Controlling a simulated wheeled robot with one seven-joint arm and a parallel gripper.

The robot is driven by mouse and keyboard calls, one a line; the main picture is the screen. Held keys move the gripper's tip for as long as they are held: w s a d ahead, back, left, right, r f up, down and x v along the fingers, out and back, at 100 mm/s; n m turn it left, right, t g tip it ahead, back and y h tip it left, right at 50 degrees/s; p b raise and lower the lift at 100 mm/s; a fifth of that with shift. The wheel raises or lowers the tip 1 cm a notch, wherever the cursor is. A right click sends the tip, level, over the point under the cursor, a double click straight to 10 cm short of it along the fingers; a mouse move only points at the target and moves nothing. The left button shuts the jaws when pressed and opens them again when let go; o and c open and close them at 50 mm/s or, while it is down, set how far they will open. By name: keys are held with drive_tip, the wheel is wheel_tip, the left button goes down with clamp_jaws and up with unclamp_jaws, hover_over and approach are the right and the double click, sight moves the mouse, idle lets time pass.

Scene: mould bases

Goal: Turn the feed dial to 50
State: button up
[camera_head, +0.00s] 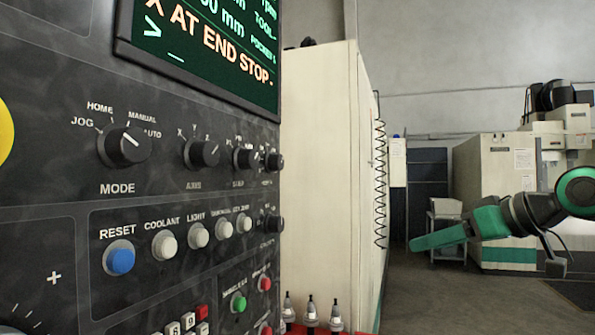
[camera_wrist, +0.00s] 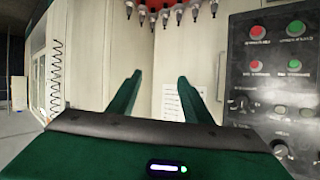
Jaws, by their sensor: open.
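The dark control panel (camera_head: 65,190) fills the left of the head view, seen at a steep angle. It carries a MODE knob (camera_head: 124,147), an axis knob (camera_head: 202,153), a third knob (camera_head: 246,158) and small knobs at its far right edge, one upper (camera_head: 273,161) and one lower (camera_head: 271,222). The far labels are too small to read, so I cannot tell which is the feed dial. My gripper (camera_head: 415,242) is at the right, well apart from the panel. In the wrist view my gripper (camera_wrist: 160,76) is open and empty, its green fingers spread.
A screen (camera_head: 205,45) above the knobs reads "X AT END STOP". Push buttons, including blue RESET (camera_head: 120,258), sit below them. Tool holders (camera_head: 310,312) stand by the cream cabinet (camera_head: 315,180). Another machine (camera_head: 495,165) stands behind my arm. Floor between is clear.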

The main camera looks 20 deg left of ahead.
drive_tip(key=s+a+r+n+g+y, duration=0.1)
drive_tip(key=s+a+r+n+y, duration=0.15)
drive_tip(key=a+r, duration=0.3)
drive_tip(key=s+a+r+n+g+y, duration=0.1)
drive_tip(key=a+r+n+y, duration=0.25)
drive_tip(key=a, duration=0.25)
drive_tip(key=n+g+y, duration=0.2)
drive_tip(key=n+g, duration=0.1)
drive_tip(key=g, duration=0.1)
approach(282, 162)
drive_tip(key=a, duration=0.6)
drive_tip(key=shift+w+a, duration=0.25)
drive_tip(key=shift+a, duration=0.15)
drive_tip(key=shift+w+a, duration=0.15)
drive_tip(key=shift+a, duration=0.55)
drive_tip(key=c, duration=1.1)
